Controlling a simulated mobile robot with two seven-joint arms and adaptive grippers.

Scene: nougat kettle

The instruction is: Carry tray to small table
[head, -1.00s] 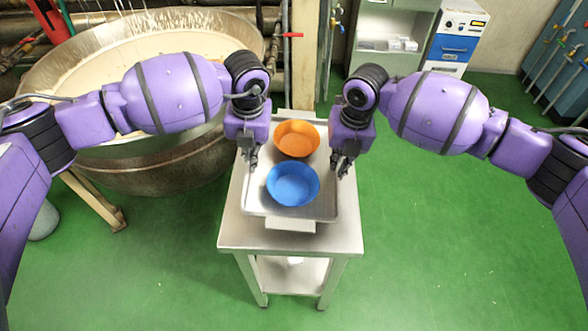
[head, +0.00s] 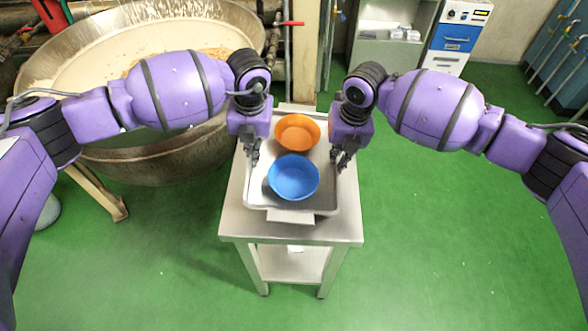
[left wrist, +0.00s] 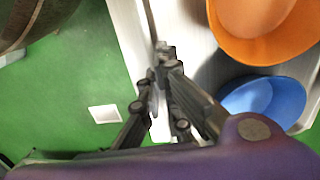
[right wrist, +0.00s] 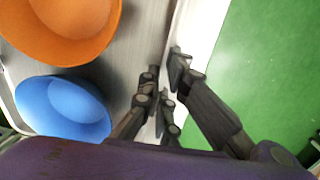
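The metal tray (head: 262,202) lies flat on a small steel table (head: 232,225). An orange bowl (head: 297,133) and a blue bowl (head: 294,177) stand upright in it, orange behind blue. My left gripper (head: 252,152) points down at the tray's left edge; in the left wrist view (left wrist: 157,68) its fingers are apart, one on each side of the rim. My right gripper (head: 341,158) is at the right edge; in the right wrist view (right wrist: 165,68) its fingers stand apart with the rim between them. Contact with the rim is hard to judge. Both palms are hidden.
A large kettle (head: 150,165) with pale contents stands close on the left, partly behind my left arm. A grey cabinet (head: 390,52) and a blue-fronted unit (head: 456,44) stand at the back. Green floor (head: 450,240) is free to the right and in front.

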